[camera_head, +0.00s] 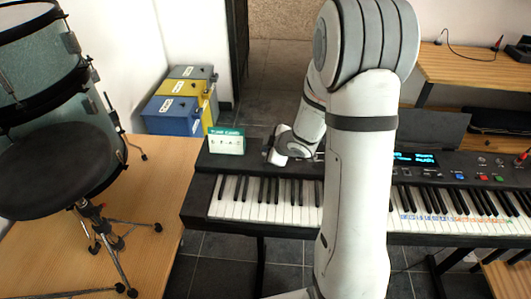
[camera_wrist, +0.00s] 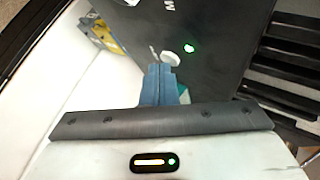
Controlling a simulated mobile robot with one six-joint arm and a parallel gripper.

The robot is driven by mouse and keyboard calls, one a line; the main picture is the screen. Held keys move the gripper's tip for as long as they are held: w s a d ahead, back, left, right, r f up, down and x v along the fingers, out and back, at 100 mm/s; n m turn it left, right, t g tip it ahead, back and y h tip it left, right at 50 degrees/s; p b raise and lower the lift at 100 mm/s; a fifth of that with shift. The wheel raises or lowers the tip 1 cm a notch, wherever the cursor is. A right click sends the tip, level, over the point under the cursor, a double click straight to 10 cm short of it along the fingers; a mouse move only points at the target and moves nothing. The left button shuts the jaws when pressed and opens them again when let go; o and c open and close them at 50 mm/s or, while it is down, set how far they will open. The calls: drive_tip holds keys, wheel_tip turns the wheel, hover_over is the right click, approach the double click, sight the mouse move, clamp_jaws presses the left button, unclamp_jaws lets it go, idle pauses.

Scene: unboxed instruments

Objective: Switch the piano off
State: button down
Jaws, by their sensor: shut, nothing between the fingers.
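The piano (camera_head: 265,212) is a long black keyboard, and its blue display (camera_head: 414,158) is lit. In the wrist view, the piano's dark top panel (camera_wrist: 215,25) carries a pale round button or knob (camera_wrist: 170,58) with white lettering beside it. A small green light (camera_wrist: 189,48) glows just right of it. My gripper (camera_wrist: 160,68) is shut and empty, its blue-grey fingertips at the lower edge of the button in the picture. I cannot tell whether they touch it. In the head view, my arm hides part of the panel and the button cannot be made out.
A green and white card (camera_head: 226,142) stands on the piano's left end, close to my wrist. A black drum stool (camera_head: 50,168) and drums (camera_head: 40,70) stand at the left. Blue, yellow and grey boxes (camera_head: 172,115) are behind. A wooden shelf (camera_head: 470,68) is at the right.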

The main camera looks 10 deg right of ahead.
idle(0.3)
drive_tip(key=shift+r+p, duration=0.5)
drive_tip(key=shift+p, duration=0.1)
wheel_tip(320, 180, up, 6)
drive_tip(key=p, duration=0.5)
drive_tip(key=shift+p, duration=0.4)
